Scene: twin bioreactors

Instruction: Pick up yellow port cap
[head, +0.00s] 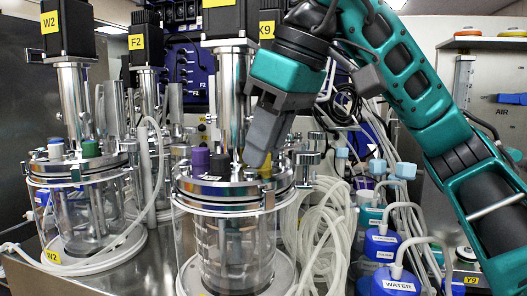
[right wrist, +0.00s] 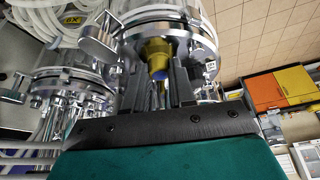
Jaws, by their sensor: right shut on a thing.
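The yellow port cap (head: 265,171) shows only in part, behind my right gripper's fingers, at the lid of the front glass vessel (head: 235,190). In the right wrist view the yellow cap (right wrist: 157,52) sits between the two dark fingers, in front of the vessel's metal lid ring. My right gripper (head: 257,158) reaches down from the upper right and is shut on the yellow cap; it also shows in the right wrist view (right wrist: 160,80). I cannot tell whether the cap is still seated in its port. My left gripper is not in view.
A purple cap (head: 200,160) and a dark cap stand on the same lid, left of the gripper. The second vessel (head: 85,205), with a green cap (head: 91,149), is at left. Tall motor columns, coiled tubing (head: 318,235) and blue-lidded bottles (head: 397,281) crowd the surroundings.

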